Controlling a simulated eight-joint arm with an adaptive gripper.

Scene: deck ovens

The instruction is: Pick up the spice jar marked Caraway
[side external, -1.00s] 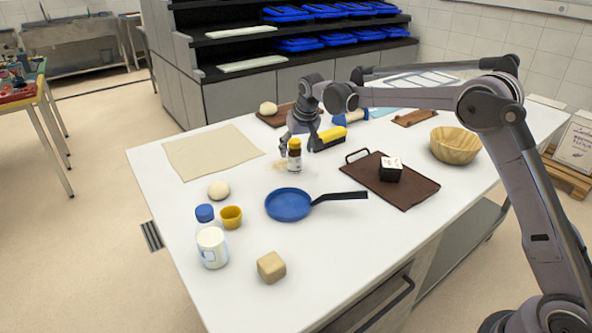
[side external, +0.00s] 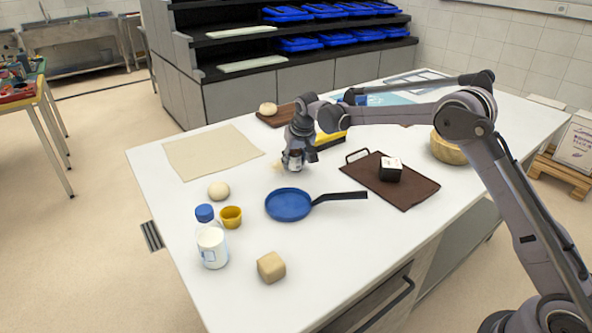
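A small spice jar (side external: 295,165) stands on the white table (side external: 370,239), behind the blue pan. Its lettering is too small to read, and its cap is now hidden by my gripper. My gripper (side external: 299,158) points down over the jar, with its fingers at the jar's upper part. I cannot tell whether the fingers are closed on it or only around it. The jar looks upright and at table level.
Near the jar are a blue pan (side external: 288,205), a yellow-and-black object (side external: 331,138), and a brown tray (side external: 407,192) carrying a black-and-white box (side external: 390,170). A bottle (side external: 211,245), yellow cup (side external: 231,217) and dough ball (side external: 218,190) stand front left. A beige mat (side external: 212,152) lies back left.

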